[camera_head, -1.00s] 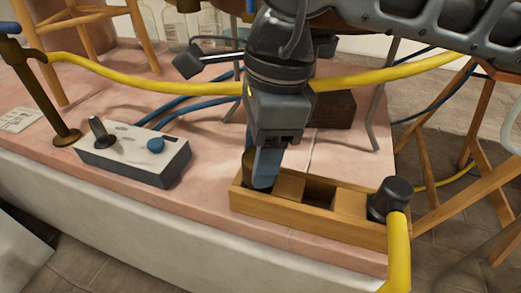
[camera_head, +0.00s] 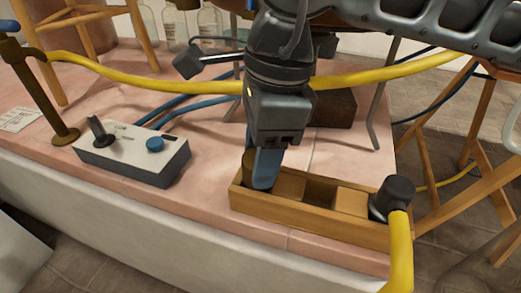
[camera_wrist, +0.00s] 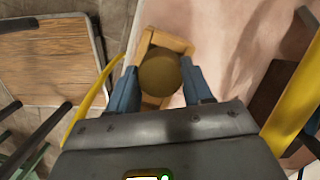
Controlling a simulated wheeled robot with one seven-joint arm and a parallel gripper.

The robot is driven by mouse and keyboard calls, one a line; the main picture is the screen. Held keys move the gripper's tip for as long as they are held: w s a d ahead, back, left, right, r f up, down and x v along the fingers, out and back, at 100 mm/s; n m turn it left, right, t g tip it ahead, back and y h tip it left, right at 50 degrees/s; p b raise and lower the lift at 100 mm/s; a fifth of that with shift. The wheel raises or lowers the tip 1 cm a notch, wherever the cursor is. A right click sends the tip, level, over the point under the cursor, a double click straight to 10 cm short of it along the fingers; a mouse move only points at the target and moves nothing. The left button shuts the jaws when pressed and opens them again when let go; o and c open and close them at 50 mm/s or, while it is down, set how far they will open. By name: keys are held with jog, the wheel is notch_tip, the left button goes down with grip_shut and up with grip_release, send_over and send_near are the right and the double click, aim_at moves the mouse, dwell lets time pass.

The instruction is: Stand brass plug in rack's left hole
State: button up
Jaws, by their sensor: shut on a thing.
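The wooden rack (camera_head: 300,213) stands along the front edge of the pink counter, with a dark square opening near its middle. My gripper (camera_head: 262,183) points down over the rack's left end, its blue fingers shut on the brass plug (camera_head: 249,168). The plug looks upright, with its lower part hidden behind the rack's front wall. I cannot tell how deep it sits. In the wrist view the plug's round top (camera_wrist: 159,74) shows between the fingers, over the end of the rack (camera_wrist: 172,42).
A black-capped yellow hose (camera_head: 391,198) stands at the rack's right end. A control box (camera_head: 133,158) with a lever and blue knob sits to the left. A yellow hose (camera_head: 130,83) crosses behind my gripper, and a dark block (camera_head: 334,109) lies behind the rack.

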jog(key=o, duration=1.2)
jog(key=shift+r, duration=0.1)
jog(key=shift+r+p, duration=1.75)
jog(key=shift+r, duration=1.65)
